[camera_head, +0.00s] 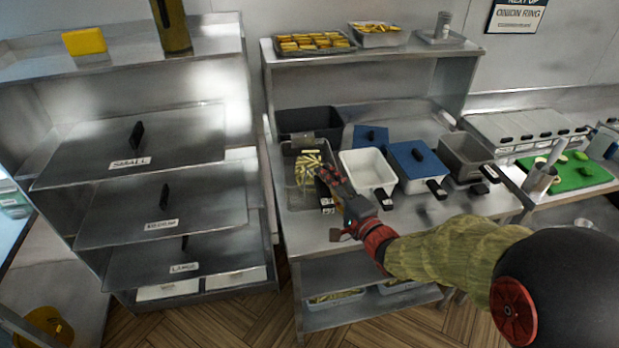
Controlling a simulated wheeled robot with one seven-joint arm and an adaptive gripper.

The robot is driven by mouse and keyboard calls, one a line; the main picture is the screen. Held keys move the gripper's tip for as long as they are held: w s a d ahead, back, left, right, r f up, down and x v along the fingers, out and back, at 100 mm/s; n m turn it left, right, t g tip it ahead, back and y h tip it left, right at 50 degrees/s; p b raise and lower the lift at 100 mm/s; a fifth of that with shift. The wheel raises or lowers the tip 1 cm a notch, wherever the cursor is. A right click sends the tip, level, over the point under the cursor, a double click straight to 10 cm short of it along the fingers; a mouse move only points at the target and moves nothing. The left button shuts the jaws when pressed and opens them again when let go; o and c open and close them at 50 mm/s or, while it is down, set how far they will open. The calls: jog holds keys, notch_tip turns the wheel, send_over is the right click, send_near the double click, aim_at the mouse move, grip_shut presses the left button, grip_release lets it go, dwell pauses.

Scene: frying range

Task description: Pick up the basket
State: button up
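A dark metal basket (299,189) with yellow fries (306,167) inside stands on the steel counter (297,232) of the middle station. My gripper (326,178), black and red, reaches in from the right.
Right of the basket stand a white container (367,168), a blue-lidded container (415,160) and a grey one (464,153), close together with black handles. A dark bin (309,121) is behind. A shelf with fried food trays (312,43) overhangs the back. Counter front is mostly clear.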

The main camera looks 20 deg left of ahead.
jog(key=shift+c, duration=0.5)
grip_shut()
dwell(0.5)
